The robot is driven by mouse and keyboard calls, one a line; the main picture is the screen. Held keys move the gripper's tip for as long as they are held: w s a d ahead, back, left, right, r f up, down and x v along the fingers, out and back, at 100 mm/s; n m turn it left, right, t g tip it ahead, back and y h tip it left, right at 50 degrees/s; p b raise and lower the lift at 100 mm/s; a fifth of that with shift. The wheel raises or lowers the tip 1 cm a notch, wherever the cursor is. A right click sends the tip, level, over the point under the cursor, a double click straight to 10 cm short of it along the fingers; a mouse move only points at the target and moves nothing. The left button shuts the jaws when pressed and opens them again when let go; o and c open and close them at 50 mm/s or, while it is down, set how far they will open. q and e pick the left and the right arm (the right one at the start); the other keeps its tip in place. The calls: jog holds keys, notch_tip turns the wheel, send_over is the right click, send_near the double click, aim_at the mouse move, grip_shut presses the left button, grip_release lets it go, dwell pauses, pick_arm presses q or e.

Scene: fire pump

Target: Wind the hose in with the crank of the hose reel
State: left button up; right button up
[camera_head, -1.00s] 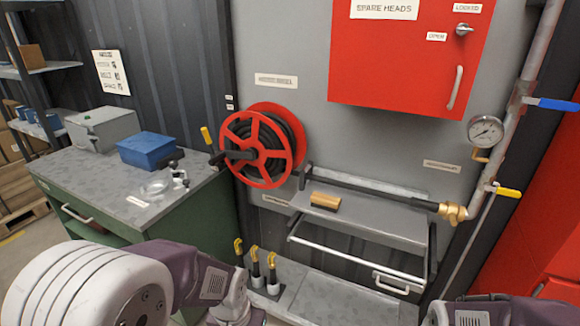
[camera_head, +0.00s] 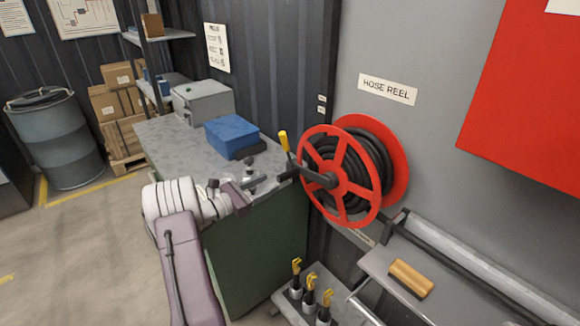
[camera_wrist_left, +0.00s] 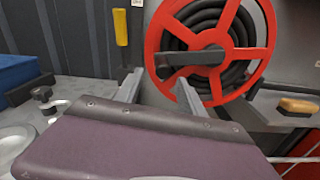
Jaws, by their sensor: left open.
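The hose reel (camera_head: 359,208) is a red spoked wheel on the grey wall, with black hose (camera_head: 378,160) coiled inside. Its dark crank arm (camera_head: 308,174) reaches left from the hub and ends in an upright yellow handle (camera_head: 283,140). The left wrist view also shows the yellow handle (camera_wrist_left: 121,27), the reel (camera_wrist_left: 258,50) and the crank arm (camera_wrist_left: 188,59). My left gripper (camera_head: 272,190) is open and empty, below the handle and left of the reel. In the left wrist view its fingers (camera_wrist_left: 160,88) point toward the reel, with the handle beyond the left finger. My right gripper is out of view.
A green workbench (camera_head: 185,140) on the left carries a blue box (camera_head: 231,136), a grey case (camera_head: 203,101) and small fittings. A shelf with a wooden block (camera_head: 411,278) is right of the reel. Yellow-topped tools (camera_head: 311,288) stand below. A red cabinet (camera_head: 525,95) hangs at upper right.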

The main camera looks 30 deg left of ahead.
aim_at(287, 175)
pick_arm(q)
jog(key=shift+s+d+r, duration=0.1)
jog(key=shift+d+r, duration=0.2)
jog(key=shift+r, duration=0.1)
jog(key=p+x, duration=0.1)
jog(key=x, duration=0.7)
jog(key=shift+f+p, duration=0.2)
jog(key=shift+p, duration=0.2)
jog(key=shift+d, duration=0.1)
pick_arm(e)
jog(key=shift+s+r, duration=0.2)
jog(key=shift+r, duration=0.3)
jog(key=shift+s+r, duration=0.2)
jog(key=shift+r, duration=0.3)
pick_arm(q)
jog(key=shift+w, duration=0.25)
grip_shut()
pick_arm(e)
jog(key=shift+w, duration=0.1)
